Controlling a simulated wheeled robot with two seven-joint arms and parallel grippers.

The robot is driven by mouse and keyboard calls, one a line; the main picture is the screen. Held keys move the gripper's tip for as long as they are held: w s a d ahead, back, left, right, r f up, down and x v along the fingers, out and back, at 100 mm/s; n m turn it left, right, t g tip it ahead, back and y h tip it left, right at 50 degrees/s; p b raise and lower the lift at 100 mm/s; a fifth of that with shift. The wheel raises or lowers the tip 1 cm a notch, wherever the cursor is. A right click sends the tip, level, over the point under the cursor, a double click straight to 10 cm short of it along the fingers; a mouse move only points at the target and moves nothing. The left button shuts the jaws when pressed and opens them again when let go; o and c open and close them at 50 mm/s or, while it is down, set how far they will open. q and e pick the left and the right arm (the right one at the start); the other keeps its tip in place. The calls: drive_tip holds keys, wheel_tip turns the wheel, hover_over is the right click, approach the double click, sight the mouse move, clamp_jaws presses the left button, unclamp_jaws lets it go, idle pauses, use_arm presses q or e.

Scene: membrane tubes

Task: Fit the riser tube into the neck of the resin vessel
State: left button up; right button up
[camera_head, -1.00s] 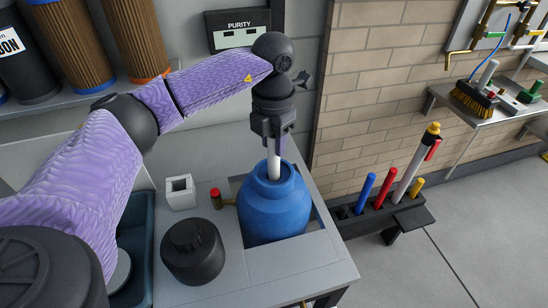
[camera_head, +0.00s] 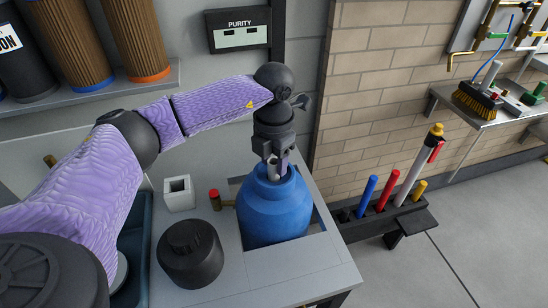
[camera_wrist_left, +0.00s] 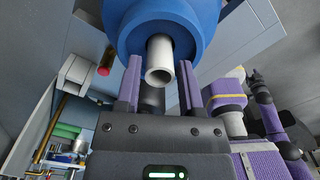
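The blue resin vessel (camera_head: 272,212) stands upright in a cutout of the grey bench, and its neck also shows in the left wrist view (camera_wrist_left: 205,22). The pale riser tube (camera_head: 272,170) is upright in the neck with a short top part showing. In the left wrist view its open top end (camera_wrist_left: 160,60) sticks out of the vessel; its lower part is hidden inside. My left gripper (camera_head: 276,168) is just above the neck. Its two fingers stand on either side of the tube's top, with narrow gaps visible, so it looks open. My right gripper is not identifiable.
A black lid-like cap (camera_head: 192,253) and a white square holder (camera_head: 179,193) stand on the bench left of the vessel. A red-capped fitting (camera_head: 215,198) projects near the vessel. A rack (camera_head: 385,222) with coloured tubes stands at the right by the brick wall.

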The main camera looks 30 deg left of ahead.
use_arm(q)
drive_tip(key=shift+o, duration=1.2)
use_arm(e)
drive_tip(key=shift+w, duration=0.1)
use_arm(q)
wheel_tip(320, 180, up, 13)
drive_tip(key=p, duration=0.4)
drive_tip(key=shift+r, duration=0.15)
use_arm(e)
drive_tip(key=shift+t, duration=0.3)
drive_tip(key=r, duration=0.1)
drive_tip(key=w+a+r, duration=0.1)
drive_tip(key=a+r, duration=0.1)
drive_tip(key=shift+w+a+r, duration=0.15)
drive_tip(key=shift+w+r, duration=0.25)
drive_tip(key=shift+s+d, duration=0.1)
drive_tip(key=shift+d, duration=0.1)
